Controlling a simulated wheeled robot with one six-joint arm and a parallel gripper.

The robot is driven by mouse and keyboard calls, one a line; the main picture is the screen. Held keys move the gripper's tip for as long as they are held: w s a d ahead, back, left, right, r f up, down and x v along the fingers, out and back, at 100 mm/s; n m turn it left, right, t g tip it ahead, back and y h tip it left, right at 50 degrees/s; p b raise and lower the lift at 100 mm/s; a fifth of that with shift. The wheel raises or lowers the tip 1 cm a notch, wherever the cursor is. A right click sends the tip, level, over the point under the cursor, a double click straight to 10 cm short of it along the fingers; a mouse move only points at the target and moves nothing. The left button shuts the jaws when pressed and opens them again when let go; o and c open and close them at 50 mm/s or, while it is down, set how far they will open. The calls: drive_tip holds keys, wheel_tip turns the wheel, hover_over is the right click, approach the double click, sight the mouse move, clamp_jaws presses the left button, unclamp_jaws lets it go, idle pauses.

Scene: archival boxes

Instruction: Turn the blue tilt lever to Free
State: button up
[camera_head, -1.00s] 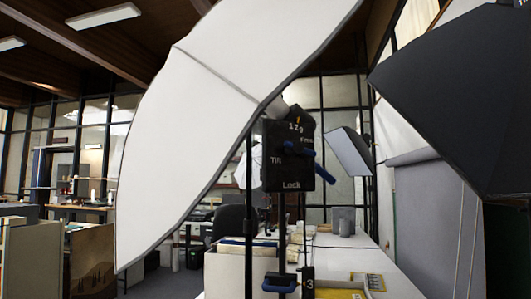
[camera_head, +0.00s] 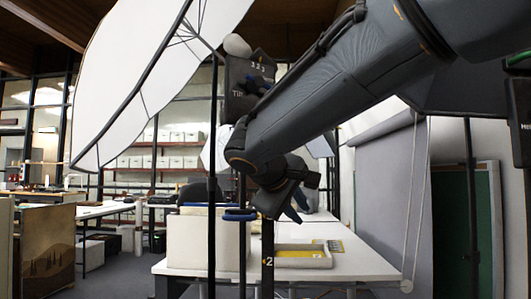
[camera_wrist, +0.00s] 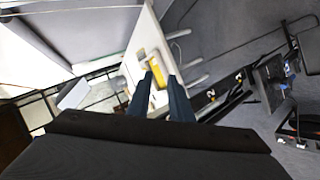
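A dark panel (camera_wrist: 268,88) with blue parts shows at the right there.
A white table (camera_head: 370,262) with a yellow tray (camera_head: 300,257) and a pale box (camera_head: 190,240) lies behind my gripper. A stand post marked 2 (camera_head: 268,262) rises in front. The white umbrella (camera_head: 125,85) fills the upper left. A blue clamp handle (camera_head: 240,216) is on a pole.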

drive_tip(key=a+r+t+b, duration=0.2)
drive_tip(key=a+r, duration=0.1)
drive_tip(key=r, duration=0.4)
drive_tip(key=a+r+t+b, duration=0.2)
drive_tip(key=a+r+t, duration=0.15)
drive_tip(key=r, duration=0.25)
drive_tip(key=m+t+h+b, duration=0.1)
drive_tip(key=t+b, duration=0.3)
approach(268, 87)
drive_tip(key=w, duration=0.2)
drive_tip(key=shift+g, duration=0.25)
drive_tip(key=x, duration=0.4)
drive_tip(key=r+x, duration=0.1)
drive_tip(key=x, duration=0.2)
drive_tip(key=shift+s+d+p, duration=0.2)
drive_tip(key=shift+p, duration=0.2)
clamp_jaws()
